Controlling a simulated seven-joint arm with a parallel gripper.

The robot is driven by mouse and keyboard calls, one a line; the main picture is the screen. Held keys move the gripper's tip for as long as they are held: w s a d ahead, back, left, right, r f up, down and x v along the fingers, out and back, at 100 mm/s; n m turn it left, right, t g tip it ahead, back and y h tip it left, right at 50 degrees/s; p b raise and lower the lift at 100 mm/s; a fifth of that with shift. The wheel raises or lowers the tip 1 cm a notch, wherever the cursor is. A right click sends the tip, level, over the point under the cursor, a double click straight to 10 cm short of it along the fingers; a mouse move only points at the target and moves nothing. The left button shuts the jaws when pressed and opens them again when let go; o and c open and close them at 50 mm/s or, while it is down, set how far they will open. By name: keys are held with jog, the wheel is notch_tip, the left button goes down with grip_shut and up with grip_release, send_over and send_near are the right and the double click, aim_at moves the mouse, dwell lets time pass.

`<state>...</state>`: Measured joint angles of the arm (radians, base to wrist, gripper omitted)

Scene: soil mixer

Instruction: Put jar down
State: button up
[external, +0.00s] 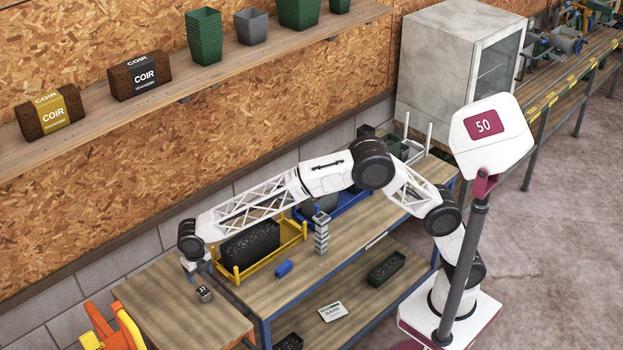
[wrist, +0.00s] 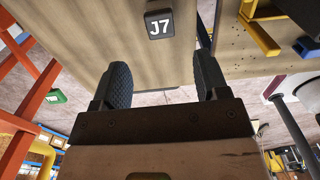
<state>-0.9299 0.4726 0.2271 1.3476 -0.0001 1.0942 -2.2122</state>
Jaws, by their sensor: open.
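A small dark jar labelled J7 (wrist: 160,24) sits on a wooden tabletop, near the top of the wrist view. In the external view the jar (external: 204,293) stands on the left table (external: 168,300), just in front of my gripper (external: 198,268). In the wrist view my gripper (wrist: 163,82) is open, with a dark ribbed finger on each side and nothing between them. The jar is beyond the fingertips and apart from them. Part of the gripper is hidden by the wrist in the external view.
A yellow rack (external: 262,262) holding a black tray (external: 250,243) stands right of my gripper. A blue object (external: 283,269) and a grey stacked column (external: 321,233) stand on the bench. Orange equipment (external: 122,330) is at lower left. The left table's front is clear.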

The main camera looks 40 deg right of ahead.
jog(key=w+d+r+m, duration=0.1)
jog(key=d+r+m, duration=0.35)
jog(key=d, duration=0.65)
jog(key=w+d+r+m, duration=0.2)
jog(key=d+r+m, duration=0.25)
jog(key=d, duration=0.75)
jog(key=w+d+r+m, duration=0.1)
jog(key=d+r+m, duration=0.3)
jog(key=d, duration=0.7)
jog(key=s+d+r+m+t, duration=0.1)
jog(key=s+d+r+m, duration=0.15)
jog(key=d, duration=0.55)
jog(key=s+d+r+m, duration=0.1)
jog(key=s+d+m, duration=0.2)
jog(key=d, duration=0.4)
jog(key=s+d+r+m+t, duration=0.1)
jog(key=s+d+m, duration=0.2)
jog(key=d, duration=0.5)
jog(key=s+d+f+m, duration=0.3)
jog(key=s+d+m, duration=0.4)
jog(key=s+d, duration=0.4)
jog(key=s+d+f+m, duration=0.3)
jog(key=s+d+m, duration=0.4)
jog(key=s+d, duration=0.4)
jog(key=s, duration=0.3)
jog(key=shift+d+f+m+t, duration=0.2)
jog(key=shift+f+m+t, duration=0.1)
jog(key=shift+f+m, duration=0.1)
jog(key=shift+o, duration=0.4)
jog(key=shift+w, duration=0.15)
